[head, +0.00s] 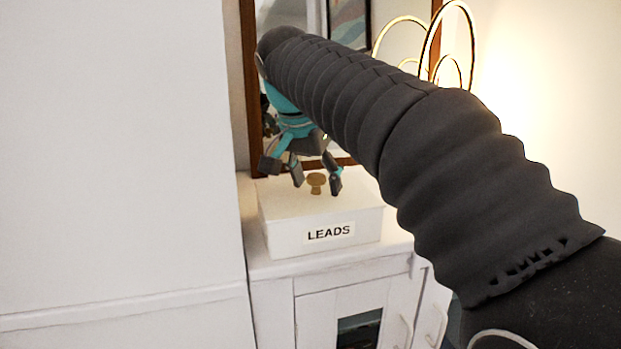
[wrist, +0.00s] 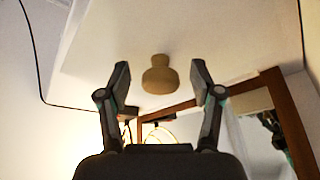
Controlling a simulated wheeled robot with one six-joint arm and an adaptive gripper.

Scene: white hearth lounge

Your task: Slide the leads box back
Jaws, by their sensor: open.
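The leads box (head: 283,233) is a white box with a label reading LEADS on its front. It sits on top of a white cabinet, near the front edge. A tan knob (head: 317,183) stands on its lid. My gripper (head: 303,172) is above the lid, pointing down, with its fingers spread around the knob's area. In the wrist view the knob (wrist: 158,76) shows between and just beyond the two open fingertips of my gripper (wrist: 162,80), with the white lid (wrist: 210,35) behind it. No contact with the knob is visible. My arm hides part of the scene behind the box.
The white cabinet (head: 275,268) has doors with handles below the box. A wood-framed mirror (head: 250,85) stands behind it. A tall white wall or panel (head: 120,150) closes off the left side. Gold hoops (head: 430,45) stand at the back right. A dark cable (wrist: 35,60) shows in the wrist view.

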